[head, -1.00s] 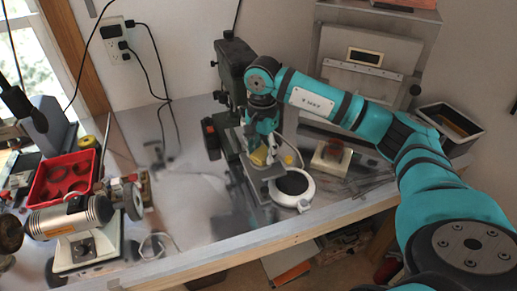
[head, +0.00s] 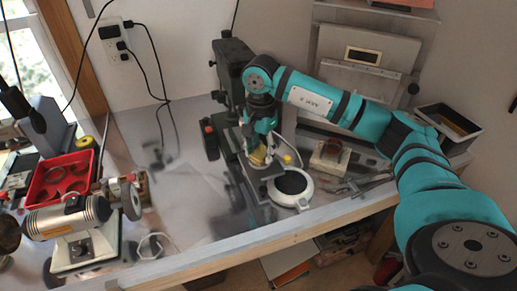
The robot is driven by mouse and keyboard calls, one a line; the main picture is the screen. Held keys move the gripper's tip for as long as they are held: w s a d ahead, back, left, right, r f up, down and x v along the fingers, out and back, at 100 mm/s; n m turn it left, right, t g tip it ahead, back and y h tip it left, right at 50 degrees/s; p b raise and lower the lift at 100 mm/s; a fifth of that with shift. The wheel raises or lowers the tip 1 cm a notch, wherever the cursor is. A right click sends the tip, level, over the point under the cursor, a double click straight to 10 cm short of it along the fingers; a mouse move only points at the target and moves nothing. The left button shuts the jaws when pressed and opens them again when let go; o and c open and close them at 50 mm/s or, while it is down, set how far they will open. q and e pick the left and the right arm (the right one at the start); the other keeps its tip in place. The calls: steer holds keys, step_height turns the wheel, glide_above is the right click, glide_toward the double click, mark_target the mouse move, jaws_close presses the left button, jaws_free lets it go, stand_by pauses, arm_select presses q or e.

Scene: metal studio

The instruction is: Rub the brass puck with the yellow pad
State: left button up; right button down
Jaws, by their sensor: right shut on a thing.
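My right gripper (head: 262,146) reaches down over the bench beside the dark microscope-like stand. It is shut on the yellow pad (head: 258,158), of which only a small part shows below the fingers. The pad is just above or on a small grey plate at the foot of the stand; I cannot tell whether it touches anything. I cannot make out the brass puck; it may be hidden under the pad and fingers. My left gripper is not in view.
The dark stand (head: 232,62) rises close behind my right gripper. A white ring-shaped base with a dark centre (head: 305,199) is just right of it. A beige block (head: 330,161) lies further right. A red tray (head: 46,190) and a grinder (head: 75,216) stand at left.

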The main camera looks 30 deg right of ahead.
steer(key=shift+w+a, duration=0.2)
steer(key=shift+w, duration=0.45)
steer(key=shift+s, duration=0.1)
steer(key=shift+s+d+f, duration=0.1)
steer(key=shift+s, duration=0.15)
steer(key=shift+s+d, duration=0.1)
steer(key=shift+s, duration=0.2)
steer(key=shift+w+a, duration=0.2)
steer(key=shift+w, duration=0.5)
steer(key=shift+s, duration=0.1)
steer(key=shift+b, duration=0.3)
